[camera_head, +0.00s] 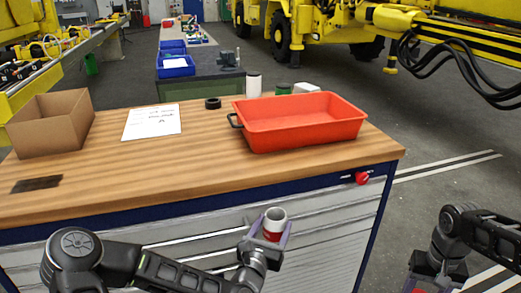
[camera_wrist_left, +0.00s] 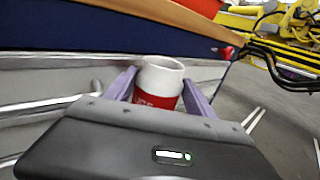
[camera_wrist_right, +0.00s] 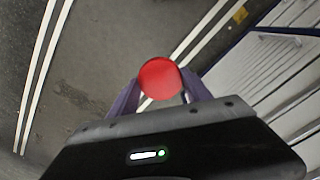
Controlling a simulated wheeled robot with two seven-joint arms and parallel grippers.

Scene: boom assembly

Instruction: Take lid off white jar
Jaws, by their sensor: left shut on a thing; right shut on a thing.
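A white jar (camera_head: 275,216) with a red label band stands upright in my left gripper (camera_head: 268,230), in front of the workbench drawers. Its top is open, with the rim and hollow inside showing. In the left wrist view the jar (camera_wrist_left: 160,84) sits between the purple fingers. In the right wrist view a round red lid (camera_wrist_right: 160,78) is held between the fingers of my right gripper (camera_wrist_right: 158,94), over the floor. The right gripper is low at the right in the head view, well apart from the jar, with its fingertips mostly cut off by the bottom edge.
A white cylinder (camera_head: 254,85) and a green can (camera_head: 283,89) stand behind the tray. Open floor lies to the right.

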